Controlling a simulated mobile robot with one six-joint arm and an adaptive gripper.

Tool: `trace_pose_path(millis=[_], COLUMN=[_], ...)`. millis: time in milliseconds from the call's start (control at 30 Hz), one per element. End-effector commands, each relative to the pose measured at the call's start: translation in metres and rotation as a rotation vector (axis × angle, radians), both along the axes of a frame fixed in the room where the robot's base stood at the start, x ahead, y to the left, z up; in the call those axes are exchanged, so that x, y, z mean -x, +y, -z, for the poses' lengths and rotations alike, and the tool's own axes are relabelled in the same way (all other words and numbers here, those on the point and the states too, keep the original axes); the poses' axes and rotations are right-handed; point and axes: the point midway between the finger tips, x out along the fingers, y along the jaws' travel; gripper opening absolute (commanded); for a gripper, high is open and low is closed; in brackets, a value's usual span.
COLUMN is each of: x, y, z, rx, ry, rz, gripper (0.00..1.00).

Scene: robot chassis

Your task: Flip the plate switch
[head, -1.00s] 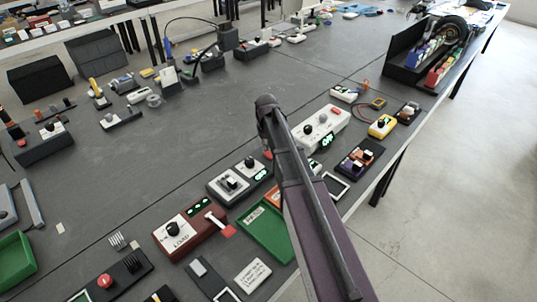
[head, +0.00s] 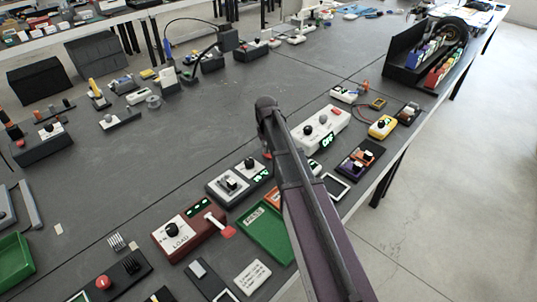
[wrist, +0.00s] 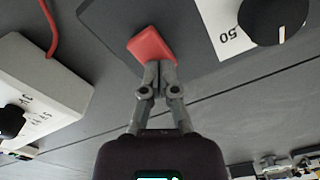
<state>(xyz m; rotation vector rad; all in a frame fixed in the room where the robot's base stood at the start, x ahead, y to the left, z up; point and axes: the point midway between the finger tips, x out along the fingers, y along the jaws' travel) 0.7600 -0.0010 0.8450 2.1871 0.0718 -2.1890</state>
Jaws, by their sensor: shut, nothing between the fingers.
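A red switch lever (wrist: 152,45) shows at the top middle of the wrist view, on a dark grey surface. I take it to be the plate switch. My gripper (wrist: 160,68) is shut and empty, its fingertips at the lower edge of the red lever. They look to be touching it or very close. In the head view a small red piece (head: 267,155) shows beside my arm, next to a dark box with white panels (head: 240,180) and a green display. My arm hides the gripper in the head view.
In the wrist view, a white panel with a black knob (wrist: 272,18) stands right of the lever, and a white box (wrist: 40,90) with a red cable stands left.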

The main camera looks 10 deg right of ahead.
Motion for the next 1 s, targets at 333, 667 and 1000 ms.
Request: trace_pose_path(millis=[333,667,1000], x=[0.000,0.000,0.000], y=[0.000,0.000,0.000], z=[-0.021,-0.039,-0.058], rx=[0.000,0.000,0.000], ry=[0.000,-0.001,-0.001], rz=[0.000,0.000,0.000], gripper=[0.00,0.00,0.00])
